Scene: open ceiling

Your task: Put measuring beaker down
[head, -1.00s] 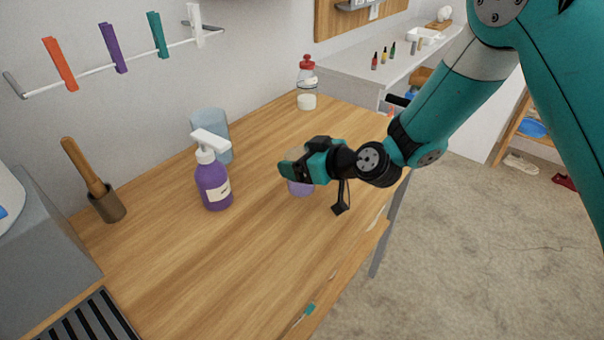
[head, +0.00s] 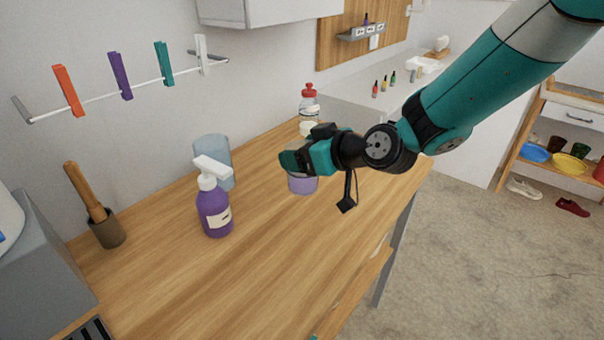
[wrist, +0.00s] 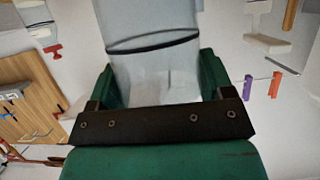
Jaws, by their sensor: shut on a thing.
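My gripper (head: 292,160) is shut on the measuring beaker (head: 302,185), whose translucent purple-tinted lower part shows beneath the fingers in the head view. The gripper hides the beaker's upper part there. In the wrist view the beaker (wrist: 155,60) is a clear cylinder with a dark band, between the two green fingers (wrist: 157,85). It is over the wooden table (head: 270,265), right of the purple pump bottle. I cannot tell whether its base touches the tabletop.
A purple pump bottle (head: 215,207) and a bluish translucent container (head: 213,150) stand to the left. A red-capped bottle (head: 309,105) stands at the back. A mortar with pestle (head: 103,215) is at far left. The front middle of the table is clear.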

